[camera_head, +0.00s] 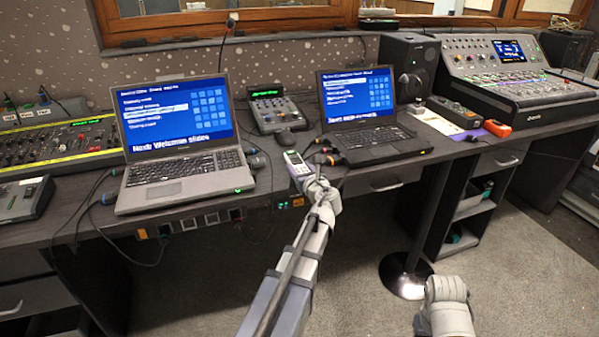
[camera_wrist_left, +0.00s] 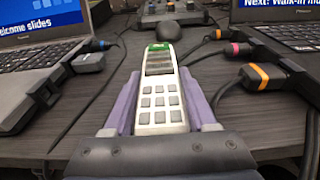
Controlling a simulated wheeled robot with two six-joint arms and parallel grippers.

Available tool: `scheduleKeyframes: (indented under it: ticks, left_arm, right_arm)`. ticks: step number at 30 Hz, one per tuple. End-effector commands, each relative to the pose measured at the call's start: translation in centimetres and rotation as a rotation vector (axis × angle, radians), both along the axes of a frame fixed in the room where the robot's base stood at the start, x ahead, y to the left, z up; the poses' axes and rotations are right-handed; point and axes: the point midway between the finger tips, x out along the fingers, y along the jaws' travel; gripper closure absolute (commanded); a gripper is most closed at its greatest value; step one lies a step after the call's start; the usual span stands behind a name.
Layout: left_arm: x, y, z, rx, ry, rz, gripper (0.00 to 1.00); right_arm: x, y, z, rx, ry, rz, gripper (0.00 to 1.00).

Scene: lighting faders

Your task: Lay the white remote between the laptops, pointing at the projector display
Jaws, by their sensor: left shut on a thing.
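The white remote (camera_wrist_left: 158,92) has a small screen, grey buttons and a green far end. My left gripper (camera_head: 300,172) is shut on it, with a purple finger along each side in the left wrist view. The remote (camera_head: 295,162) is over the desk's front part, between the grey laptop (camera_head: 165,182) on the left and the black laptop (camera_head: 375,143) on the right. Its green end points toward the back of the desk. I cannot tell whether it touches the desk. My right arm's end (camera_head: 445,300) is low at the right, away from the desk; its fingers are not clear. I cannot make out a projector display.
A black mouse (camera_head: 285,138) and a small control box (camera_head: 270,108) lie beyond the remote. Cables and connectors (camera_wrist_left: 262,78) lie on both sides. A speaker (camera_head: 408,62) and a mixing console (camera_head: 510,75) stand at the right. A narrow clear strip runs between the laptops.

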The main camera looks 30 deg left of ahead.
Motion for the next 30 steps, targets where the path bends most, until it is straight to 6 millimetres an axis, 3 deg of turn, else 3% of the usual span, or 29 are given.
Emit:
scheduleKeyframes:
  ticks: [6,7,14,24,30]
  left_arm:
    - [0.0,0.0,-0.4,0.000,0.000,0.000,1.00]
    - [0.0,0.0,-0.3,0.000,0.000,0.000,0.41]
    - [0.0,0.0,-0.2,0.000,0.000,0.000,0.15]
    - [0.0,0.0,0.3,0.000,0.000,0.000,0.13]
    - [-2.4,-2.6,0.7,0.000,0.000,-0.003,0.13]
  right_arm:
    - [0.0,0.0,-0.4,-0.001,0.000,0.000,0.50]
    - [0.0,0.0,-0.2,-0.001,0.000,0.000,0.50]
    - [0.0,0.0,-0.2,-0.001,0.000,0.000,0.50]
    - [0.0,0.0,0.3,0.000,0.000,0.000,0.50]
    - [0.0,0.0,0.7,0.001,0.000,0.000,0.50]
